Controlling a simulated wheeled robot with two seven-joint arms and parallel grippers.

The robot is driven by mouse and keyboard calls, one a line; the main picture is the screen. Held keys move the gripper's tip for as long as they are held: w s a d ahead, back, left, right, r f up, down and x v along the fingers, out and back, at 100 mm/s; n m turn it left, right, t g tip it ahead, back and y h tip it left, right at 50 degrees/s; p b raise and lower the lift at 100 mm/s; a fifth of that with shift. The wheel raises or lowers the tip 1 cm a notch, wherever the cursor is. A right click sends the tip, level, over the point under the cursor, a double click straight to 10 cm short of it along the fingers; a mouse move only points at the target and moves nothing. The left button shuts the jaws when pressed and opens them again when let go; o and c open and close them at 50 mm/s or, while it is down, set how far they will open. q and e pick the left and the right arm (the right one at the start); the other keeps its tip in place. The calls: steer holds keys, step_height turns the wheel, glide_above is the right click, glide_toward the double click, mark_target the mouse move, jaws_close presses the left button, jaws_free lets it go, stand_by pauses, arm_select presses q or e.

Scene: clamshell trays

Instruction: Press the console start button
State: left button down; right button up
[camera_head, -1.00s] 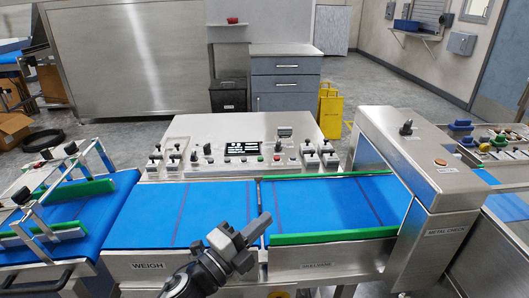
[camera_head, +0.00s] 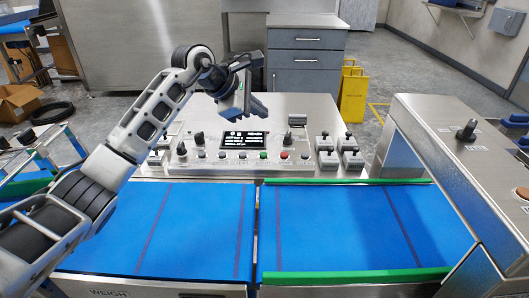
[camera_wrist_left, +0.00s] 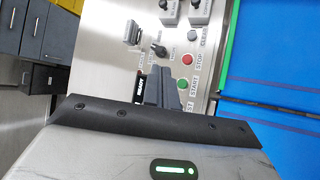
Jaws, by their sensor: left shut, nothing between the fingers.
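The console (camera_head: 215,115) stands behind the belts. Its green start button (camera_head: 263,155) sits in the front row below the display, and shows in the left wrist view beside the START label (camera_wrist_left: 181,84). The red stop button (camera_head: 284,155) is just right of it, also in the left wrist view (camera_wrist_left: 187,59). My left gripper (camera_head: 256,104) is shut and empty, above the back part of the console, apart from the button. In the left wrist view its dark fingers (camera_wrist_left: 158,84) cover part of the display, with the start button showing beside them. My right gripper is not in view.
Switches and joysticks (camera_head: 338,152) stand up on the console around the display (camera_head: 244,141). Blue belts (camera_head: 340,225) with green rails lie in front. The metal check housing (camera_head: 440,140) rises at the right. A grey cabinet (camera_head: 305,65) and yellow stand (camera_head: 352,95) are behind.

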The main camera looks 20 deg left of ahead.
mark_target(263, 154)
arm_select(q)
steer(key=shift+f, duration=0.1)
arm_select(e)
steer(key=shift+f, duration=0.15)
arm_select(q)
step_height(263, 154, down, 8)
steer(key=b, duration=0.5)
steer(key=shift+f+b, duration=0.2)
steer(key=shift+b, duration=0.2)
steer(key=shift+f, duration=0.15)
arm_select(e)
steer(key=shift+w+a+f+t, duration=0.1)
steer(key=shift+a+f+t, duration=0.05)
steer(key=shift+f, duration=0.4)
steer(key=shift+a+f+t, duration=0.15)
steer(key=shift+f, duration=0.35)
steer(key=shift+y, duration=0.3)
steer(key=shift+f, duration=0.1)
arm_select(q)
steer(key=shift+f+b, duration=0.4)
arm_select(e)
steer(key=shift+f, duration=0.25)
